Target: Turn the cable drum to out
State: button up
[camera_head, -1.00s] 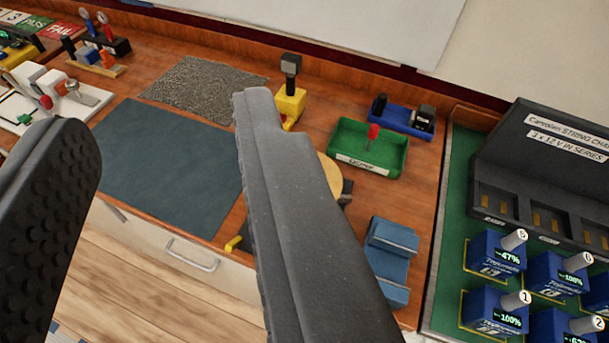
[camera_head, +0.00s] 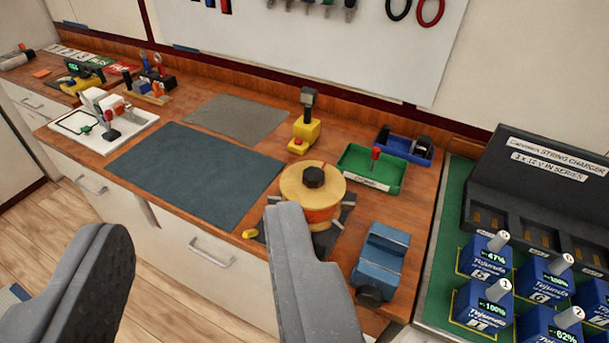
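The cable drum (camera_head: 308,197) is a round wooden-topped drum with an orange-red band and a black centre knob (camera_head: 314,176). It stands on a dark base on the wooden bench, with short grey handles sticking out from its side. A small yellow piece (camera_head: 250,233) lies at the base's left edge. My gripper (camera_head: 195,235) is open and empty, its two grey fingers wide apart. The right finger is in front of the drum's lower left part in the picture and hides some of it. I cannot tell whether it touches. The out marking is not legible.
A blue vise-like block (camera_head: 381,255) stands right of the drum. Behind are a green tray (camera_head: 358,170), a blue tray (camera_head: 407,150) and a yellow device (camera_head: 304,130). A dark blue mat (camera_head: 195,175) lies clear at left. Blue batteries (camera_head: 484,303) and a charger are at right.

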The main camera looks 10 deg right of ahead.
aim_at(318, 187)
jog(key=u, duration=0.25)
jog(key=i, duration=1.15)
jog(key=z, duration=0.35)
